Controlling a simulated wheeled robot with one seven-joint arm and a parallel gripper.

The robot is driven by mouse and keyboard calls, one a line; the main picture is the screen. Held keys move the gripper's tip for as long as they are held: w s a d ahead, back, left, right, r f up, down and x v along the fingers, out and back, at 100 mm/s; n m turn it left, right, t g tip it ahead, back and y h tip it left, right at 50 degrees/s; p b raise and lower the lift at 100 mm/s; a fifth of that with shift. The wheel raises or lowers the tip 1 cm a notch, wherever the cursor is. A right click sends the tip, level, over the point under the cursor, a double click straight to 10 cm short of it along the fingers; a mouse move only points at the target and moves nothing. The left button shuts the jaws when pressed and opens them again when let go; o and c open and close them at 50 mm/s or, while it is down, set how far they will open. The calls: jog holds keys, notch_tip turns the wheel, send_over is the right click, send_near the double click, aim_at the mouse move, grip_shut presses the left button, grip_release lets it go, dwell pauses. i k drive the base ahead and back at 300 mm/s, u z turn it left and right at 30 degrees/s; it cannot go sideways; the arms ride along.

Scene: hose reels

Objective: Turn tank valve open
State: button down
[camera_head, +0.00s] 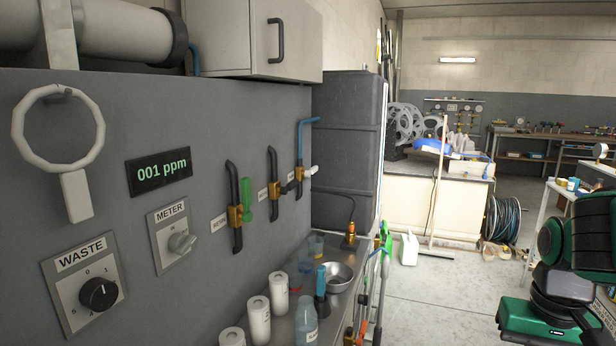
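Several brass-bodied valves on vertical pipes line the grey wall panel. The nearest valve (236,214) has a green handle (246,200) pointing up beside its black pipe. A middle valve (274,190) has a dark handle sticking out to the right. The farthest valve (299,173) sits on a blue-topped pipe and has a white handle sticking out to the right. Small labels stand left of the valves, too small to read surely, so I cannot tell which is the tank valve. Green and black links of my arm show at the right edge; my gripper is not in view.
Knobs marked WASTE (99,293) and METER (181,243) and a 001 ppm display (160,171) are on the near panel. Below, a counter holds white canisters (258,321), a bottle (306,322) and a metal bowl (338,276).

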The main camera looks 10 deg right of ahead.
aim_at(307, 173)
jog(key=z, duration=0.05)
jog(key=k, duration=1.05)
jog(key=z, duration=0.5)
jog(key=i, duration=1.55)
jog(key=u, duration=0.2)
